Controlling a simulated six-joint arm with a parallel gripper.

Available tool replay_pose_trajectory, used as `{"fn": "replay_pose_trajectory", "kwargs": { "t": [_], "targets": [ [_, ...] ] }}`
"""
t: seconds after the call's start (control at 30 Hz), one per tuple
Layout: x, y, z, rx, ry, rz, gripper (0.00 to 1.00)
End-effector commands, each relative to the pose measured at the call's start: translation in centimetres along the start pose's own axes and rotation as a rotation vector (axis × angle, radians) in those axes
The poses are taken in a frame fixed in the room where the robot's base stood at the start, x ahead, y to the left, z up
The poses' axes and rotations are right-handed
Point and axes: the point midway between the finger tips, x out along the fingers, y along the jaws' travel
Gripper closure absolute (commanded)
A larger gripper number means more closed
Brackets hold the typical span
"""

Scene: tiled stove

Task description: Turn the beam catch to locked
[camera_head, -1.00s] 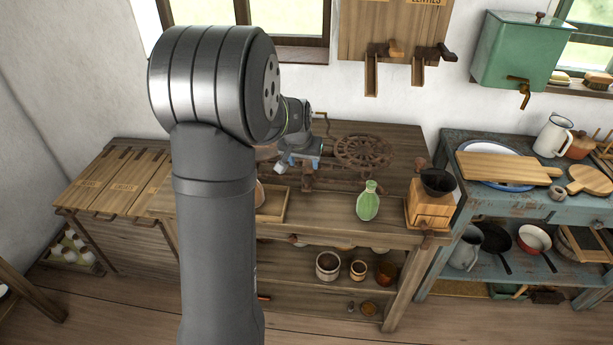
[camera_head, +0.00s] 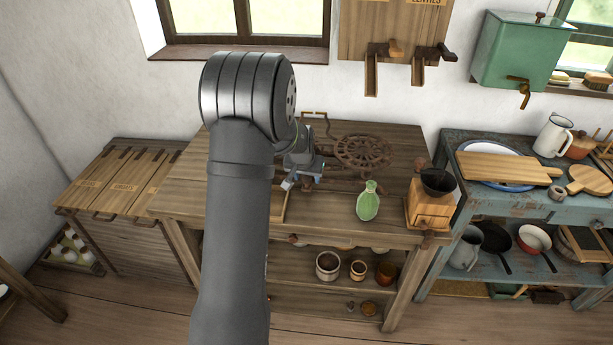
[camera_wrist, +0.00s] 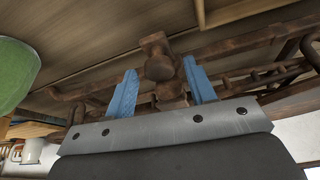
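A rusty iron scale with a spoked round pan (camera_head: 362,152) stands on the wooden table, partly hidden by my arm. In the wrist view a rusty knob-like catch (camera_wrist: 159,62) on a short stem shows between the two blue fingers of my gripper (camera_wrist: 160,78). The fingers are apart, with a visible gap on each side of the stem. Whether either finger touches it, I cannot tell. In the head view my gripper (camera_head: 303,180) is low over the scale's left part, and the catch is not clear there. The locked marking is not seen.
A green glass bottle (camera_head: 367,201) stands just right of my gripper; it also shows at the left of the wrist view (camera_wrist: 15,72). A wooden coffee grinder (camera_head: 432,203) is further right. The left part of the tabletop (camera_head: 185,182) is bare.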

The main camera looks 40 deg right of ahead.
Motion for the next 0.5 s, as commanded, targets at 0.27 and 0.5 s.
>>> {"fn": "replay_pose_trajectory", "kwargs": {
  "t": [0.27,0.5],
  "targets": [
    [-0.02,0.0,0.01,0.0,0.0,0.0,0.92],
    [-0.03,0.03,0.03,-0.03,-0.001,-0.013,0.92]
  ]
}}
